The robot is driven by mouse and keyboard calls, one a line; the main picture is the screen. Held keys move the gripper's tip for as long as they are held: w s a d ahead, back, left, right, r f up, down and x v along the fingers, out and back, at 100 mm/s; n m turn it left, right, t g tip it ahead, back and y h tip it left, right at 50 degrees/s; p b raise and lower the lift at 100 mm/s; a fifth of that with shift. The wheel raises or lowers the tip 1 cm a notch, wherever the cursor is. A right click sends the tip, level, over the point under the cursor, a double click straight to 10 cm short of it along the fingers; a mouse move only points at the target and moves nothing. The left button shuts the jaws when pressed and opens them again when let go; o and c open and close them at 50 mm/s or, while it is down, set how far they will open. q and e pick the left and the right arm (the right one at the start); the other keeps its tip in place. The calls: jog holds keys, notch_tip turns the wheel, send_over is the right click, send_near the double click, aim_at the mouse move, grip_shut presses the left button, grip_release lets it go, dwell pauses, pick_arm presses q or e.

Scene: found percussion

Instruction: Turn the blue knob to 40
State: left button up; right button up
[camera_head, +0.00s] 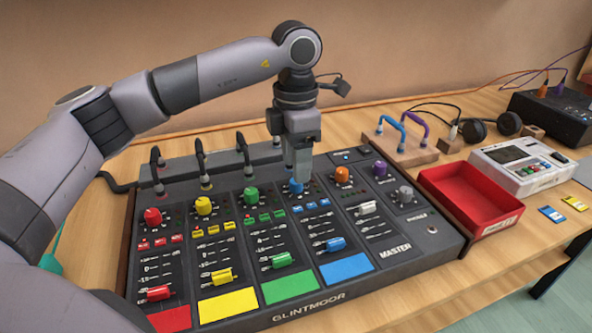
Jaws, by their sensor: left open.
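The blue knob (295,187) sits at the top of the blue channel on the dark mixer (385,257), between the green knob and the orange knob. My left gripper (297,178) points straight down over the blue knob, its fingertips at or just above it. Its jaws are open, and the fingers partly hide the knob. Whether the fingers touch the knob cannot be told. The knob's pointer and scale numbers are too small to read. My right gripper is not in view.
The red knob (153,217), yellow knob (204,205), green knob (251,195) and orange knob (342,174) stand in the same row. Cables with plugs rise behind the mixer. A red tray (464,207) and a white recorder-like device (522,168) stand to the right.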

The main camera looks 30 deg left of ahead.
pick_arm(q)
jog(key=shift+r, duration=1.85)
jog(key=shift+s, duration=0.1)
